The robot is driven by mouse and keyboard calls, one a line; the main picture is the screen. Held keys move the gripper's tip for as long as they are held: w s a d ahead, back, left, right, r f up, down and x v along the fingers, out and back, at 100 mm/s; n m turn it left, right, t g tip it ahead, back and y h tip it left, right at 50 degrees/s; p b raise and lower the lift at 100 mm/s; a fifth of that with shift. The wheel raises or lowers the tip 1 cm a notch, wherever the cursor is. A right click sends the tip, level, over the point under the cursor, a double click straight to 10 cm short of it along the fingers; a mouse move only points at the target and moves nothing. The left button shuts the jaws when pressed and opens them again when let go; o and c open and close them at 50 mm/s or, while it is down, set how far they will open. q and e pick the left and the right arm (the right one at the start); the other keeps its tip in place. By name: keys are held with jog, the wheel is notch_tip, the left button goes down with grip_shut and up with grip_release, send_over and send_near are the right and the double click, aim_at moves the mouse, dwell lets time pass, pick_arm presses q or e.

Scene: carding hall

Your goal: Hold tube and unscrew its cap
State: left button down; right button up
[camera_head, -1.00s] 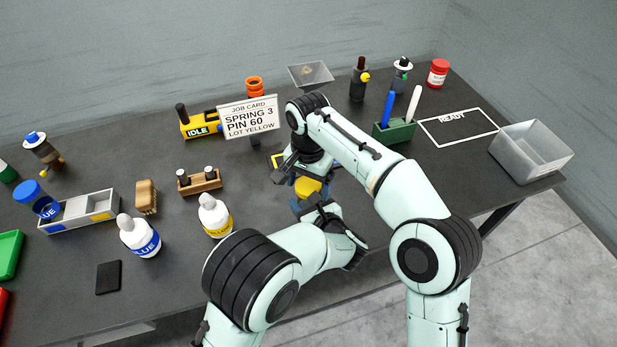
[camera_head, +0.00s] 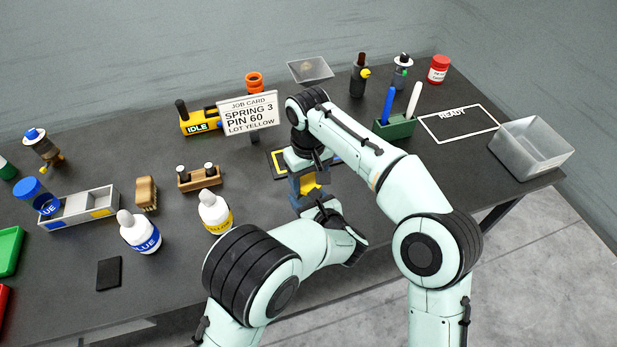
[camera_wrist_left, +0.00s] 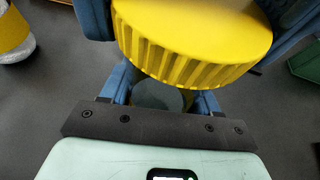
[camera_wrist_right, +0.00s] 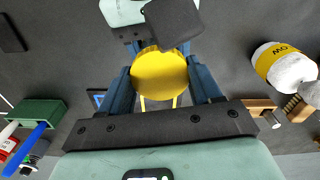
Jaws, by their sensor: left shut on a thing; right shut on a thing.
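The tube's ribbed yellow cap (camera_wrist_left: 190,45) fills the top of the left wrist view. It also shows in the right wrist view (camera_wrist_right: 160,75) and partly in the head view (camera_head: 311,184). The translucent tube (camera_wrist_left: 157,95) is below it, mostly hidden by the cap. My left gripper (camera_head: 313,203) is shut on the tube from the near side, below the cap. My right gripper (camera_head: 306,180) comes from above and is shut on the cap, with a blue finger on each side. I cannot tell how far the cap is turned on the tube.
A job card (camera_head: 250,114) stands behind the grippers. A yellow-labelled bottle (camera_head: 214,213) and a small wooden rack (camera_head: 198,179) are to the left. A green pen holder (camera_head: 394,128) and a clear bin (camera_head: 531,150) are to the right. The table's front edge is close to my left arm.

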jog(key=n, duration=0.5)
jog(key=shift+n, duration=0.4)
jog(key=o, duration=1.2)
jog(key=shift+r, duration=2.3)
pick_arm(q)
jog(key=shift+c, duration=0.9)
grip_release()
